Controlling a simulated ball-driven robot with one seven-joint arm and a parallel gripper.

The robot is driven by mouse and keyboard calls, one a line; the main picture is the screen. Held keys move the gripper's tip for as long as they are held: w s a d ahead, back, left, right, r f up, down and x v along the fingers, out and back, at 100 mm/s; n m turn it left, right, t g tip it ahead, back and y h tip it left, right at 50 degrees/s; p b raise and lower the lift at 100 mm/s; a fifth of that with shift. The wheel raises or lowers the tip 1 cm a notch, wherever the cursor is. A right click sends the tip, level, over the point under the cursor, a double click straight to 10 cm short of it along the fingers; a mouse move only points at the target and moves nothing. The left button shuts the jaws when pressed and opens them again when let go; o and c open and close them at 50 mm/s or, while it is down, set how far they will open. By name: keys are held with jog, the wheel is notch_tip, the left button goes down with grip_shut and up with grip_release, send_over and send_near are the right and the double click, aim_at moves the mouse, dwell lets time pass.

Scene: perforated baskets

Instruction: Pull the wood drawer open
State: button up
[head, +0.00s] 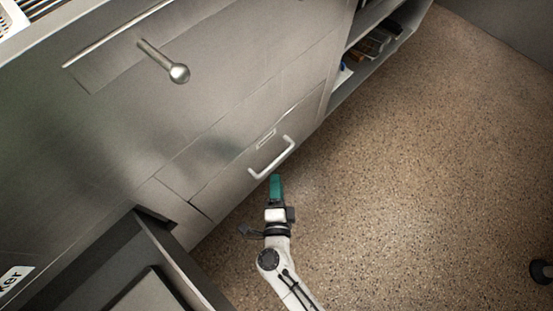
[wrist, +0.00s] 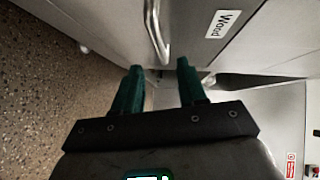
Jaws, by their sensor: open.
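The wood drawer (head: 222,180) is low in the grey cabinet front and looks closed. Its silver bar handle (head: 272,158) shows in the head view below a small pale label. In the wrist view the handle (wrist: 155,30) runs down from the top edge, and the white label (wrist: 223,23) beside it reads "Wood". My gripper (head: 275,180) is just in front of the handle. In the wrist view its two green fingers (wrist: 160,68) are apart, with the handle's lower end just beyond the gap between the tips. Nothing is held; whether a finger touches the handle I cannot tell.
A larger handle with a round knob (head: 178,72) sticks out from the cabinet at upper left. Open shelves (head: 375,45) hold items at the top right. A dark bin-like box (head: 125,265) stands at lower left. The speckled floor (head: 420,180) on the right is mostly clear.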

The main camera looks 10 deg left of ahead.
aim_at(276, 160)
jog(key=w+b, duration=0.1)
jog(key=w, duration=0.5)
jog(key=w+a+f+b, duration=0.1)
jog(key=w, duration=0.1)
jog(key=shift+w+f+b, duration=0.1)
jog(key=shift+w+b, duration=0.25)
jog(key=shift+w, duration=0.05)
grip_shut()
